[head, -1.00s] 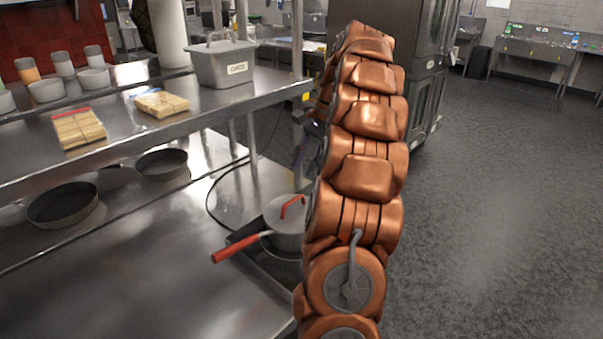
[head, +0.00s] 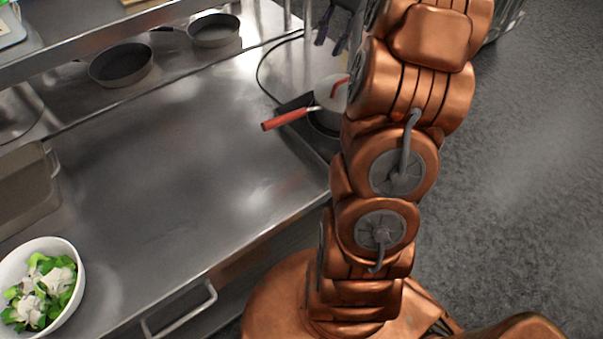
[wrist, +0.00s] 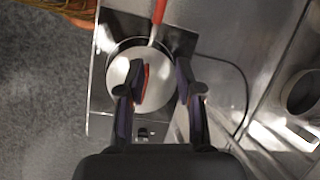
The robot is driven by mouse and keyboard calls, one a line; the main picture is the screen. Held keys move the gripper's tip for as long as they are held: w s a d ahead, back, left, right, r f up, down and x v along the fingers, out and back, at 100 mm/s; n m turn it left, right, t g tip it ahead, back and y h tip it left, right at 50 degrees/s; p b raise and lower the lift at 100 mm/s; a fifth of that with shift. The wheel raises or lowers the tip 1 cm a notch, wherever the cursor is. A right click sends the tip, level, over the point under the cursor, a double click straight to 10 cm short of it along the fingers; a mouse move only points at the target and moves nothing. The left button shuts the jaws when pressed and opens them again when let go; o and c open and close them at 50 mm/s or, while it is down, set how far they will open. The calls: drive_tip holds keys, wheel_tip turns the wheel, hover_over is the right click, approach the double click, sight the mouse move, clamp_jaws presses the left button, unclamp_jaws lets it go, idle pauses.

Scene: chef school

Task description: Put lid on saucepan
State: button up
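The saucepan (head: 324,121) has a long red handle and stands at the right end of the steel counter, partly hidden by my arm. It also shows in the wrist view (wrist: 115,48). A light grey lid (head: 327,91) with a red grip lies over the saucepan's top. In the wrist view, the lid (wrist: 120,70) looks offset from the dark pan rim; I cannot tell whether it is seated. My gripper (head: 332,30) is open and empty, with dark purple fingers, apart from the lid. In the wrist view, its fingers (wrist: 162,84) straddle the lid's right part, the left one overlapping the red grip.
The saucepan stands on a dark hob (wrist: 180,38). Two frying pans (head: 120,64) sit at the counter's back, below a shelf. A salad bowl (head: 70,250) and a metal tray (head: 25,195) are at the left. The counter's middle is clear.

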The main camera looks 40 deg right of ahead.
drive_tip(key=s+a+f+n+g+h, duration=0.1)
drive_tip(key=s+a+n, duration=0.3)
drive_tip(key=a, duration=0.6)
drive_tip(key=s+a+f+n+g+h, duration=0.15)
drive_tip(key=s+a+n, duration=0.3)
drive_tip(key=a, duration=0.65)
drive_tip(key=s+a+f+n+h, duration=0.1)
drive_tip(key=s+a+f+n, duration=0.1)
drive_tip(key=s, duration=0.5)
drive_tip(key=s+a+f+n+h, duration=0.1)
drive_tip(key=s+a+f+n, duration=0.2)
drive_tip(key=s+f, duration=0.3)
drive_tip(key=shift+s+a+n, duration=0.25)
drive_tip(key=shift+s+n, duration=0.3)
drive_tip(key=shift+s, duration=0.6)
